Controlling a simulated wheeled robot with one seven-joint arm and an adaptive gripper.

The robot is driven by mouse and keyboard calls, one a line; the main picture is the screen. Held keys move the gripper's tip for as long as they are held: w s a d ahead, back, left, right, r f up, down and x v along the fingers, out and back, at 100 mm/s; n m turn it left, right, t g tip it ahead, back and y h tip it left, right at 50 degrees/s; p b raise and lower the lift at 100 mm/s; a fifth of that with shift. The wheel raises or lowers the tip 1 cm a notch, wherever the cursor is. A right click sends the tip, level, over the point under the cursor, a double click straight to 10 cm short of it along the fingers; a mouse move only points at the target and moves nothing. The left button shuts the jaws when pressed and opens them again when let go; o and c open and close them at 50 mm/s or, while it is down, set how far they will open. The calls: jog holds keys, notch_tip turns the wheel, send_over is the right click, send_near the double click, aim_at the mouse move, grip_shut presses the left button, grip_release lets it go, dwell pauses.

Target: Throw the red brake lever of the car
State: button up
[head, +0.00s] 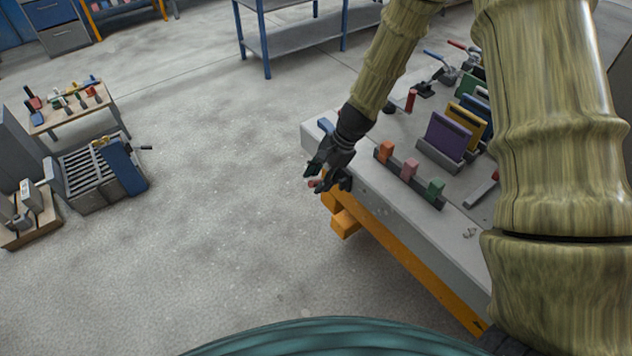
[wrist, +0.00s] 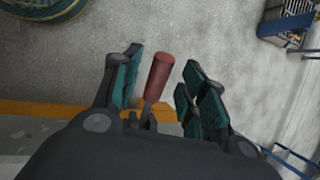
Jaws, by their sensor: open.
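The red brake lever (wrist: 160,76) shows in the wrist view as a red cylindrical grip on a thin grey stem. It stands between the spread fingers of my gripper (wrist: 163,62), with gaps visible on both sides. In the head view, my gripper (head: 324,178) is open beside the left end of the car (head: 385,222), a grey-topped bed on an orange frame. A small red part of the lever (head: 314,183) shows among the fingers there; the rest is hidden.
The car's top carries an orange, a pink and a green block (head: 433,189), a purple panel (head: 445,136) and other levers (head: 411,100). A small tool table (head: 60,118) and a slatted crate (head: 90,178) stand at left. The floor between is clear.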

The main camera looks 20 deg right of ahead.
jog(key=shift+x, duration=1.3)
grip_shut()
